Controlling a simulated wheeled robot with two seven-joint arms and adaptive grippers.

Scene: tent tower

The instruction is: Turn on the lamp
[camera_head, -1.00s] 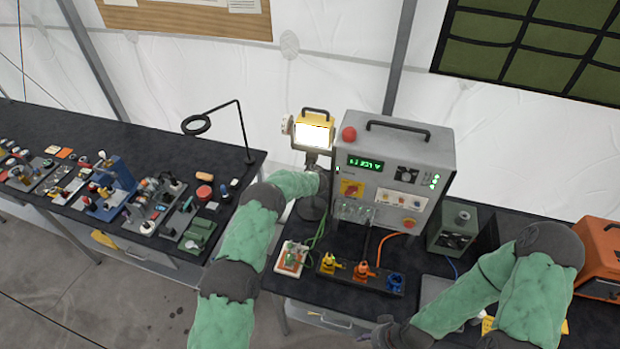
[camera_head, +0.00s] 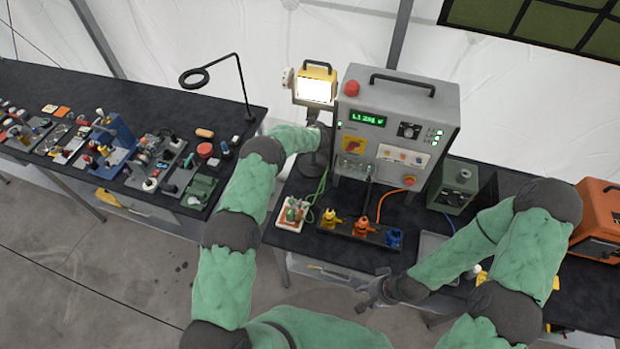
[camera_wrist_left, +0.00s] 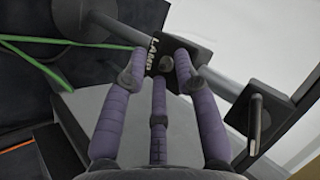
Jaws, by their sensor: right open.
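The lamp (camera_head: 316,90) is a yellow work light with a handle on a stand, and its face glows bright white. My left gripper (camera_head: 323,137) is at the stand just below the lamp head, mostly hidden by my own arm. In the left wrist view its purple fingers (camera_wrist_left: 160,62) reach to a small black box (camera_wrist_left: 166,62) with white lettering on a grey bar. The fingertips are around the box's near side; I cannot tell if they touch or grip it. My right gripper (camera_head: 372,292) is open and empty in front of the table edge.
A grey power unit (camera_head: 420,110) with a green display stands right of the lamp. Yellow, orange and blue plugs (camera_head: 362,228) sit in front of it. A thin black ring stand (camera_head: 245,85) is on the left table. An orange case (camera_head: 600,215) is at far right.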

